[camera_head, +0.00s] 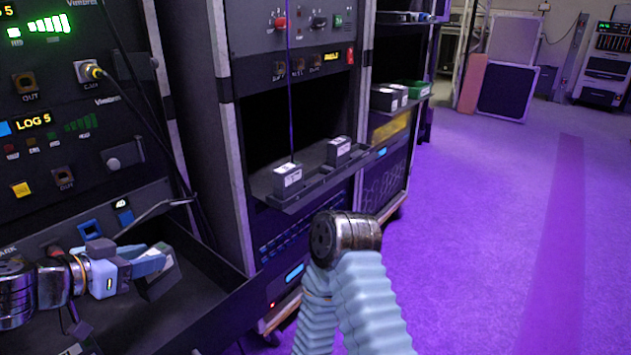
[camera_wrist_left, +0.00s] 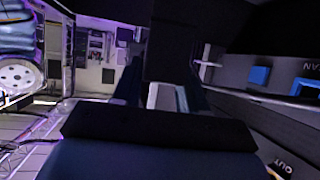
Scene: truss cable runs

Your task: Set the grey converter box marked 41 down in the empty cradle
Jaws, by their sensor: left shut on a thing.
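My left gripper (camera_head: 150,265) comes in from the left, shut on a dark grey box (camera_head: 161,284) with a pale label. The label is too small to read, so I cannot confirm a 41. The box is tilted, over an open dark drawer (camera_head: 225,304); whether it touches the drawer is unclear. In the left wrist view the fingers (camera_wrist_left: 162,95) reach forward with a pale strip between them. A shelf (camera_head: 310,187) in the middle rack carries two grey boxes, one near (camera_head: 287,176) and one far (camera_head: 339,151), with a gap between them. I cannot make out which cradle is empty. My right gripper is out of view.
The left rack panel (camera_head: 60,110) has cables hanging before it, and a thin cord (camera_head: 290,90) hangs to the near shelf box. My ribbed blue arm sleeve stands low in the middle. More boxes (camera_head: 388,98) sit on a farther shelf. The purple floor (camera_head: 490,220) at right is clear.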

